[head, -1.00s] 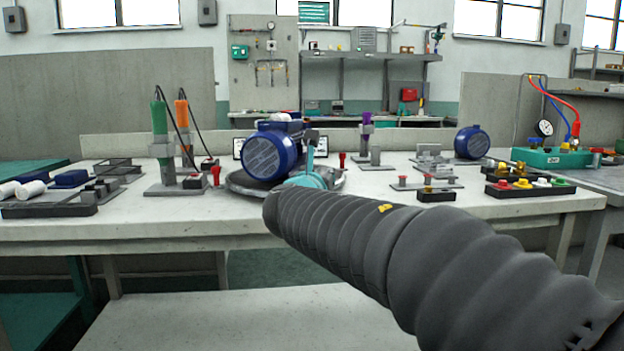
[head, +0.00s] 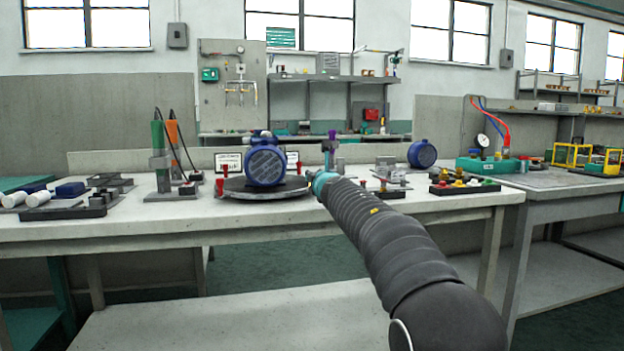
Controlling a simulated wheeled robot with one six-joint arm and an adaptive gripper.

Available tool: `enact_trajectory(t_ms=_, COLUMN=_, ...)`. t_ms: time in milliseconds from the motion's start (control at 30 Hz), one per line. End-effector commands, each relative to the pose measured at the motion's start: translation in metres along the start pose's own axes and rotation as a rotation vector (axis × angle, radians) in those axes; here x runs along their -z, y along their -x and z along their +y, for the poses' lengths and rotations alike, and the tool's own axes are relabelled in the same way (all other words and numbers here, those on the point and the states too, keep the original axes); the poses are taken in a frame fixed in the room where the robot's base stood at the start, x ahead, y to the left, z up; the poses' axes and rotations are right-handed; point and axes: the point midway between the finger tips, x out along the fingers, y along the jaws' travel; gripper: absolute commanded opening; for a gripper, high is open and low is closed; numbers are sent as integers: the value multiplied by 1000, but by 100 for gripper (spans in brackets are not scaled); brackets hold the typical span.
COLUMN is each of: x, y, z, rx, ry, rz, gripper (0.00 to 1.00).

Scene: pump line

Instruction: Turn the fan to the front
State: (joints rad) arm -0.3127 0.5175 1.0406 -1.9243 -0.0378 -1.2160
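A blue motor (head: 265,164) sits on a round grey turntable (head: 243,191) on the workbench. Its round, striped grey end face, which looks like the fan cover, points toward me, nearly square on. Small red upright handles (head: 224,172) stand at the turntable's edge. My gripper (head: 326,170) is at the right edge of the turntable, apart from the motor in the picture. Its teal wrist shows, but the fingers are small and merge with grey and purple items behind. I cannot tell whether they are open.
Green and orange upright tools (head: 160,155) stand left of the turntable. A second blue motor (head: 422,154) is at the back right. A block with coloured knobs (head: 465,186) lies at the bench's right. The bench front (head: 130,222) before the turntable is clear.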

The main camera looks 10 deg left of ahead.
Motion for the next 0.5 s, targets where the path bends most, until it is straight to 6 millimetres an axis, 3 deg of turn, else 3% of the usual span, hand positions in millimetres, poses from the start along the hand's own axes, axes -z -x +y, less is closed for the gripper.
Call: enact_trajectory(t_ms=500, x=0, y=-9, z=-6, rx=-22, ry=1, rz=-1, gripper=0)
